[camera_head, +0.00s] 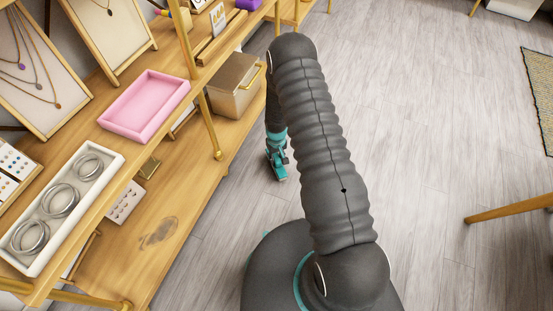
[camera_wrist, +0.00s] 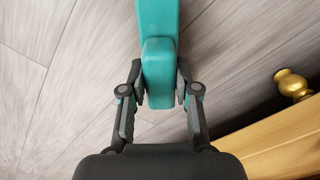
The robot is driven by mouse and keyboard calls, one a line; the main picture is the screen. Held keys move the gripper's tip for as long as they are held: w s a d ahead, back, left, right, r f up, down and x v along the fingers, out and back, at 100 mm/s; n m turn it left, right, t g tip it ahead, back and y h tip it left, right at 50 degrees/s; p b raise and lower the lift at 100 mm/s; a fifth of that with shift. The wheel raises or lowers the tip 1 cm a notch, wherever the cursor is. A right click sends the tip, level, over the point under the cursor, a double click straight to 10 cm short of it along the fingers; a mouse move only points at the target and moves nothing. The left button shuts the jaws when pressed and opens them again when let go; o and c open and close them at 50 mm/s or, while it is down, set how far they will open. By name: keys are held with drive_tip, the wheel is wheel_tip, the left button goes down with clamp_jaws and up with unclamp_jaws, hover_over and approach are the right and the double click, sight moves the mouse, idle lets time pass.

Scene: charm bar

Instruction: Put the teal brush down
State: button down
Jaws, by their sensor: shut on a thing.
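The teal brush (camera_wrist: 158,22) shows in the wrist view as a long teal piece running from between my fingers up past the top edge. My gripper (camera_wrist: 159,80) is shut on it, with one finger on each side. The far end of the brush is outside the wrist view. In the head view my gripper (camera_head: 277,160) hangs over the floor just right of the wooden shelf, partly behind my arm. Teal shows there, but I cannot tell brush from gripper parts. The brush is over grey floor in the wrist view.
The wooden shelf (camera_head: 165,225) has a bare lower board at the front. A pink tray (camera_head: 146,104) and a white tray of silver bangles (camera_head: 110,160) sit higher up. A beige box (camera_head: 237,85) stands on the lower board. The shelf edge (camera_wrist: 275,140) is right of my gripper.

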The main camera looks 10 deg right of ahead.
drive_tip(key=shift+f, duration=0.45)
drive_tip(key=shift+f, duration=0.15)
drive_tip(key=c, duration=0.8)
unclamp_jaws()
drive_tip(key=shift+c, duration=0.2)
